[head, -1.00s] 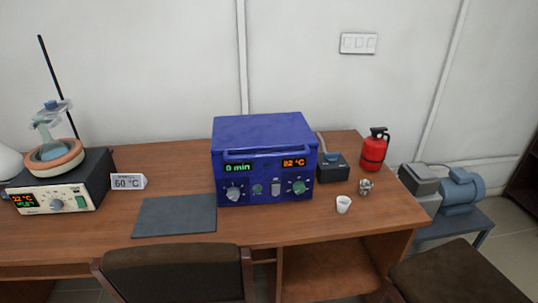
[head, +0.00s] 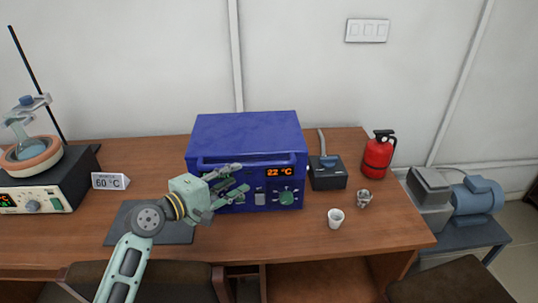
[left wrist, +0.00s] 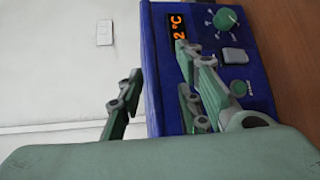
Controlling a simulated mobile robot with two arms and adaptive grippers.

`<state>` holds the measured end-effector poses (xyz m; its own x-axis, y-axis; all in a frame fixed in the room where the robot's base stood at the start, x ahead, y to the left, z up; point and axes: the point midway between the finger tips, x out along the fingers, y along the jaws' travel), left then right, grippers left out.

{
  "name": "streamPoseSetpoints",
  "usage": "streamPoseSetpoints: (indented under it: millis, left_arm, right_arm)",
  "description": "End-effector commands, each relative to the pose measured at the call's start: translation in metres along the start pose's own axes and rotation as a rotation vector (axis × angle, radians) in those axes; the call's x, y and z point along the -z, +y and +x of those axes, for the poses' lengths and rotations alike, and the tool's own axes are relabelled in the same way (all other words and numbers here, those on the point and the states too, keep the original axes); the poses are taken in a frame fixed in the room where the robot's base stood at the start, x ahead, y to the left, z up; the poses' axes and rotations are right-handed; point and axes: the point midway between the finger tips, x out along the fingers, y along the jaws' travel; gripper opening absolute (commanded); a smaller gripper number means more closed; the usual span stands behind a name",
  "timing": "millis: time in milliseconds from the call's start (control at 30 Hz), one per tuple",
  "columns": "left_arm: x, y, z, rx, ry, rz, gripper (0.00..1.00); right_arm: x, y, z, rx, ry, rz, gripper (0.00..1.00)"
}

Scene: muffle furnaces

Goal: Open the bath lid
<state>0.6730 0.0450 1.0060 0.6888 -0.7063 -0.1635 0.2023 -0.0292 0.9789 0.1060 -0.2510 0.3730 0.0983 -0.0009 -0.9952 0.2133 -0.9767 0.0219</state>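The blue bath (head: 250,135) stands on the desk with its flat lid shut and a bar handle (head: 216,161) along the upper front. Its orange display reads 22 °C, above knobs and a switch. My left gripper (head: 243,178) is open in front of the left half of the panel, just below the handle, and hides the left display and knob. In the left wrist view my gripper (left wrist: 160,85) has its fingers spread, one over the white wall and the others over the blue front. Contact with the handle cannot be told. My right gripper is not in view.
A hot plate with a flask (head: 30,195) and a 60 °C sign (head: 110,181) stand left. A grey mat (head: 122,230) lies under my arm.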

Motion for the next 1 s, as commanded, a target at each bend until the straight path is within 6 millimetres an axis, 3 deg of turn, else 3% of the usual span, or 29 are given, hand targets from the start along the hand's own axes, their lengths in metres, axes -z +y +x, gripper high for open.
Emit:
streamPoseSetpoints:
  millis: [100,167,400,467,600,800,933,1000]
  left_arm:
    - [0.004,0.006,0.007,-0.013,0.002,-0.023,0.33]
    - [0.003,0.006,0.015,-0.014,0.001,-0.024,0.33]
    - [0.002,0.007,0.054,-0.012,0.000,-0.020,0.33]
    - [0.003,0.006,0.062,-0.012,0.001,-0.020,0.33]
    - [0.003,0.005,0.074,-0.010,0.001,-0.018,0.33]
    - [0.003,0.005,0.079,-0.010,0.002,-0.017,0.33]
    - [0.003,0.005,0.079,-0.010,0.002,-0.016,0.33]
    - [0.003,0.005,0.079,-0.010,0.002,-0.016,0.27]
  right_arm:
    - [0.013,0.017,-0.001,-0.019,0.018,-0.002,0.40]
    - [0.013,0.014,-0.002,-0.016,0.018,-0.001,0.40]
    - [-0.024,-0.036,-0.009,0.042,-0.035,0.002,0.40]
    - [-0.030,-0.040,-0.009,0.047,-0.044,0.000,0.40]
    - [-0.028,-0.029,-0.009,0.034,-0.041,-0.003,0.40]
    - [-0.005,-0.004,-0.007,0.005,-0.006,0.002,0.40]
    - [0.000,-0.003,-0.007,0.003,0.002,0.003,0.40]
    - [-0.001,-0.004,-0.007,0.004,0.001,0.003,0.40]
